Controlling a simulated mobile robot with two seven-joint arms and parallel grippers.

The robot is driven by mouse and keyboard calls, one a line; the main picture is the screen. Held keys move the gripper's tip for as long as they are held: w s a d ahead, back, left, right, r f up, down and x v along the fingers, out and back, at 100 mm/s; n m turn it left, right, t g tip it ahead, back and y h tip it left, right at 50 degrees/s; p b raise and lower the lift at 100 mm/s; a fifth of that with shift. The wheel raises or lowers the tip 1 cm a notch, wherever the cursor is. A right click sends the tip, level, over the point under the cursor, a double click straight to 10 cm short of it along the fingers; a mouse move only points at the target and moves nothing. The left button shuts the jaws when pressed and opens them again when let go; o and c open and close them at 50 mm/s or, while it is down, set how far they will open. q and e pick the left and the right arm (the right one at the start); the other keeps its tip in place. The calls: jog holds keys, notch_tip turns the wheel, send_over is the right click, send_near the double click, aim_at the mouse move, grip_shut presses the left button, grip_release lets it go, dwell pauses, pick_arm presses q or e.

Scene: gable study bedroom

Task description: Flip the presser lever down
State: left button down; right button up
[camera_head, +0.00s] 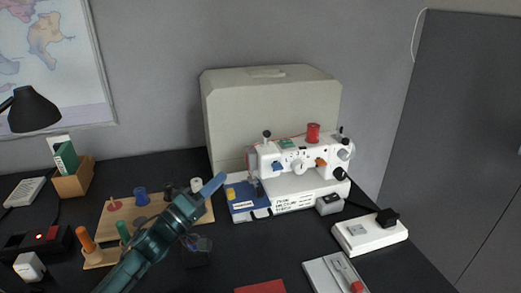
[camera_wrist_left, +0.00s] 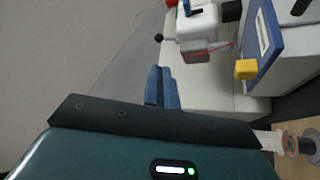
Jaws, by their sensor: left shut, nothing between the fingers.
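The white sewing machine (camera_head: 308,157) stands on its white base on the dark desk, with a red spool (camera_head: 313,132) on top. In the left wrist view its head (camera_wrist_left: 197,28) appears at upper right. A small black knob (camera_wrist_left: 158,37) sticks out beside the head; I cannot tell for sure whether it is the presser lever. My left gripper (camera_head: 213,184) is left of the machine, apart from it. Its blue fingers (camera_wrist_left: 161,86) are shut together with nothing between them. My right gripper is not in view.
A beige machine cover (camera_head: 225,110) stands behind the machine. A wooden board (camera_head: 118,213) with several spools lies to the left. A blue plate (camera_head: 241,193) with a yellow block is at the machine's left end. A white foot pedal (camera_head: 365,236) is at right.

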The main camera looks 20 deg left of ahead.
pick_arm(q)
jog(key=shift+r, duration=0.1)
send_near(266, 137)
jog(key=a+x, duration=0.1)
jog(key=x, duration=0.4)
jog(key=shift+x, duration=1.05)
jog(key=shift+d, duration=0.15)
